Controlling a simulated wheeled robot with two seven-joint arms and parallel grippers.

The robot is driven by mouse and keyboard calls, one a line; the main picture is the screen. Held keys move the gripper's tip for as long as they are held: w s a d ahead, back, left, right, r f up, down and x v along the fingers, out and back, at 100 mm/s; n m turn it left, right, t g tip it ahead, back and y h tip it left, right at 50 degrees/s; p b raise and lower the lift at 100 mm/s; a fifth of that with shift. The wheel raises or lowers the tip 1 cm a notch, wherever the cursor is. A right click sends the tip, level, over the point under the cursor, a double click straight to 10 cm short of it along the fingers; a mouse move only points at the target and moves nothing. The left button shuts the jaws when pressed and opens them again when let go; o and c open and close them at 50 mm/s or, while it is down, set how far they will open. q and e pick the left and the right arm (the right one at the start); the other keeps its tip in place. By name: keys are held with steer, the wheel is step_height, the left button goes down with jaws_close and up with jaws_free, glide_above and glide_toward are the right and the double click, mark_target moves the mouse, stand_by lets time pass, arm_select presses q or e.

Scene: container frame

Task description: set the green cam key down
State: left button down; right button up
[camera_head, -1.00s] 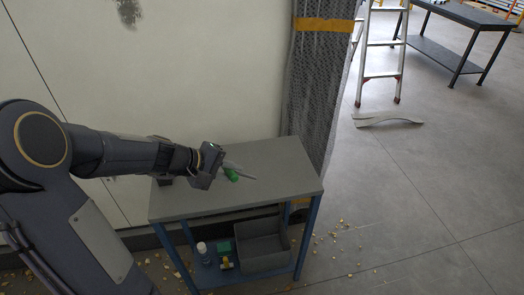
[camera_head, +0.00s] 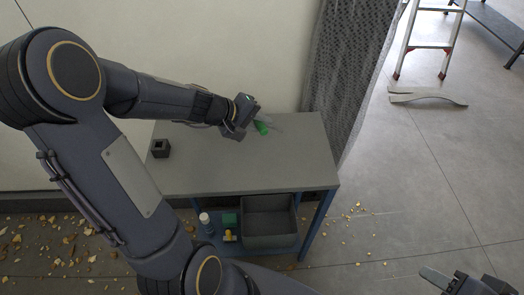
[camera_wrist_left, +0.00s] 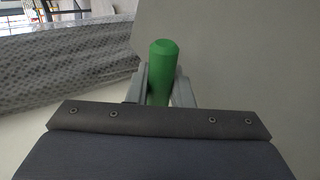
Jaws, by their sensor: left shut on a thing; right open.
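The green cam key (camera_head: 262,128) is between the fingers of my left gripper (camera_head: 272,122), over the far right part of the grey bench top (camera_head: 240,176). In the left wrist view the key (camera_wrist_left: 162,72) is a green cylinder with a bevelled end, with a finger of the gripper (camera_wrist_left: 160,88) on each side of it. I cannot tell whether the key touches the bench top. Part of it is hidden by the fingers. My right gripper (camera_head: 452,282) is open at the lower right edge, partly cut off and away from the bench.
A dark block (camera_head: 161,148) with a square hole stands on the bench's left side. The bench top between is clear. The shelf below holds a grey bin (camera_head: 270,222), a white bottle (camera_head: 205,222) and a green box (camera_head: 230,220). A mesh-wrapped column (camera_head: 350,70) stands behind the bench's right end.

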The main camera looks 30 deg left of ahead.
arm_select(q)
step_height(320, 180, down, 4)
steer(key=b, duration=0.3)
steer(key=shift+f, duration=0.25)
steer(key=shift+f+b, duration=0.5)
steer(key=shift+b, duration=0.4)
steer(key=c, duration=1.5)
jaws_free()
steer(key=shift+o, duration=0.2)
steer(key=shift+s+r, duration=0.1)
